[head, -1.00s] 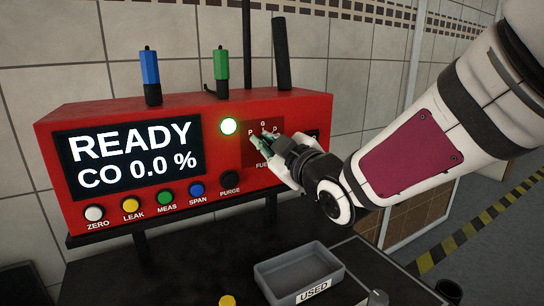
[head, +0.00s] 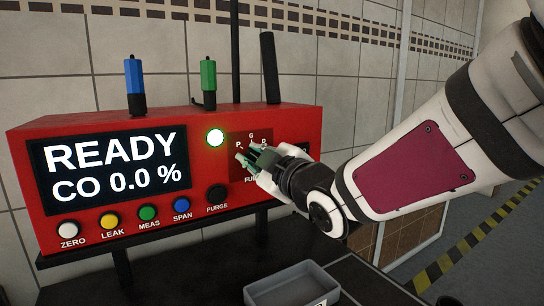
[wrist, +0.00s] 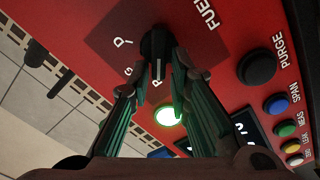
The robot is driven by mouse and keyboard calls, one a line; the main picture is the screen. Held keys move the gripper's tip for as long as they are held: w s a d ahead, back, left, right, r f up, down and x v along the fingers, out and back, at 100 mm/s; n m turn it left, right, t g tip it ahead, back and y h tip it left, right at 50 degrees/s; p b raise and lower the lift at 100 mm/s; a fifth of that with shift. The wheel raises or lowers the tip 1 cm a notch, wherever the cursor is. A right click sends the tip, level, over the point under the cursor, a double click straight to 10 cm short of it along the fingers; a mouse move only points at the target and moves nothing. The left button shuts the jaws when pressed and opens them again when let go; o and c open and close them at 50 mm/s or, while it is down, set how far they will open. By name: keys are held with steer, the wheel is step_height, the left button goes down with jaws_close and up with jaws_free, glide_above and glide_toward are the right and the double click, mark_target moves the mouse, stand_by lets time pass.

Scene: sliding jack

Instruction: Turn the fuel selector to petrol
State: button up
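The fuel selector knob (wrist: 156,46) is black with a white pointer line and sits on a dark red plate of the red analyser (head: 100,235). In the wrist view its line points at the letter P, with G and D further round the dial.
The analyser's display (head: 110,168) reads READY, CO 0.0 %. A lit green lamp (head: 215,138) is left of the selector. The purge button (head: 217,196) and coloured buttons line the front. A grey tray (head: 292,285) stands below on the dark bench.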

steer(key=shift+o, duration=0.2)
steer(key=v, duration=1.2)
